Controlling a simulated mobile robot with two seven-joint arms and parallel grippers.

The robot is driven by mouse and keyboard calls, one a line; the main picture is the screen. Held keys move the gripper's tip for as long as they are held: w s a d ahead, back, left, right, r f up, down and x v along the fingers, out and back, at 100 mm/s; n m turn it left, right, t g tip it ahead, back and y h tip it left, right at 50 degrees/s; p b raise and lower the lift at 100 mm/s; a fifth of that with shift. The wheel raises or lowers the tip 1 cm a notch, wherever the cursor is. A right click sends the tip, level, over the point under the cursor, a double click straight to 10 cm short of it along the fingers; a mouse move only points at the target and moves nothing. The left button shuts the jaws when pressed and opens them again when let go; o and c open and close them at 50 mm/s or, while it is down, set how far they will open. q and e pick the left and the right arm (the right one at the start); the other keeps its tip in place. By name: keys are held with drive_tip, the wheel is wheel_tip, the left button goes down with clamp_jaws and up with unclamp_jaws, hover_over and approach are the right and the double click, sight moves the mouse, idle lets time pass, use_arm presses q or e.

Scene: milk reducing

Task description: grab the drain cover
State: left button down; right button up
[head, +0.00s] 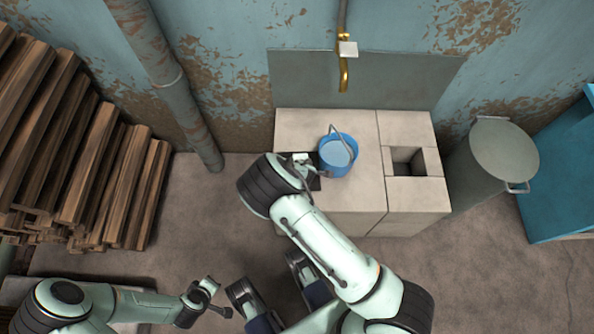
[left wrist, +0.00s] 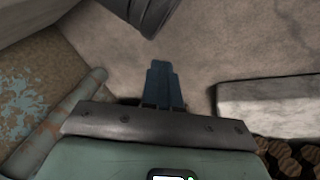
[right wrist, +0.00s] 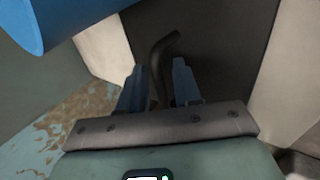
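The drain cover (right wrist: 235,45) appears as a flat dark plate with a thin bent handle in the right wrist view. In the head view a dark edge of it (head: 314,184) shows beside the blue bucket, mostly hidden by my right arm. My right gripper (right wrist: 158,80) is at the cover, its fingers apart on either side of the handle, with a small gap visible. My left gripper (left wrist: 164,80) is shut and empty, low over the floor at the lower left of the head view (head: 218,298).
The blue bucket (head: 338,155) of water stands on the pale stone block (head: 300,125), close to my right gripper. A square hole (head: 408,162) opens at the block's right. A grey bin (head: 490,165) stands further right. Stacked wood (head: 85,150) fills the left.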

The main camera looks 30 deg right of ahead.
drive_tip(key=shift+r, duration=0.1)
clamp_jaws()
drive_tip(key=shift+r, duration=0.1)
